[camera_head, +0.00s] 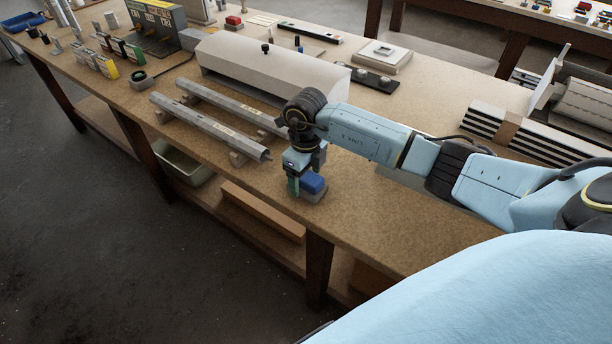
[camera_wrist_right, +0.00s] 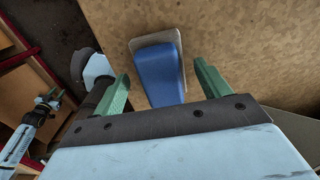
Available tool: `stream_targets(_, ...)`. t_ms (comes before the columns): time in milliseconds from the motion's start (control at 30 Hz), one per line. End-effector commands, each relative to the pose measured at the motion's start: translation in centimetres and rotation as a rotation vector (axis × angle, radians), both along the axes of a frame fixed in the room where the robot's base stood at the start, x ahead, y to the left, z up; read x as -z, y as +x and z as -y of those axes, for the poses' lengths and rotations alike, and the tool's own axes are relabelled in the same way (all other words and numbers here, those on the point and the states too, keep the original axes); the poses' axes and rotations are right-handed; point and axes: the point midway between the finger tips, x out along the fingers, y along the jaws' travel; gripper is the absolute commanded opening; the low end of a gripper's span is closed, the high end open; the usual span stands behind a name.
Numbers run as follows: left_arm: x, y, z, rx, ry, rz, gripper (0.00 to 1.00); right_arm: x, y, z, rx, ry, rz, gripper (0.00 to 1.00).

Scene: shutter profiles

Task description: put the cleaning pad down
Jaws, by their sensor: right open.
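The cleaning pad (camera_head: 313,184) has a blue top on a grey base and rests on the workbench (camera_head: 400,230) near its front edge. In the right wrist view the pad (camera_wrist_right: 161,72) lies between the two green fingers, with clear gaps on both sides. My right gripper (camera_head: 303,186) is open, pointing down around the pad; its fingers also show in the right wrist view (camera_wrist_right: 162,80). One finger is partly hidden in the head view.
Two long grey shutter profiles (camera_head: 215,125) lie on wooden supports left of my right arm. A long pale housing (camera_head: 265,70) lies behind them. Striped dark-and-light profiles (camera_head: 490,125) lie at the right. The bench surface right of the pad is clear. A bin (camera_head: 185,165) stands below.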

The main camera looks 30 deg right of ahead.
Motion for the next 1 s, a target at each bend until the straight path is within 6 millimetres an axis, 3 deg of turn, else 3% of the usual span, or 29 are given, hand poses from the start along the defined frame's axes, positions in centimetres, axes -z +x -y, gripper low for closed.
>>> stream_targets(300,0.3,0.0,0.0,0.001,0.000,0.001,0.36,-7.6,-0.3,0.9,0.000,-0.003,0.008,0.76)
stream_targets(500,0.4,0.0,0.0,0.001,0.000,0.001,0.36,-11.1,-0.4,0.9,0.000,-0.002,0.006,0.76)
stream_targets(700,0.4,0.0,0.0,0.001,0.000,0.001,0.36,-12.6,-0.4,0.9,0.002,-0.003,0.003,0.76)
stream_targets(1000,0.4,0.0,0.0,0.001,0.000,0.001,0.36,-12.7,-0.4,0.9,0.001,-0.002,0.003,0.76)
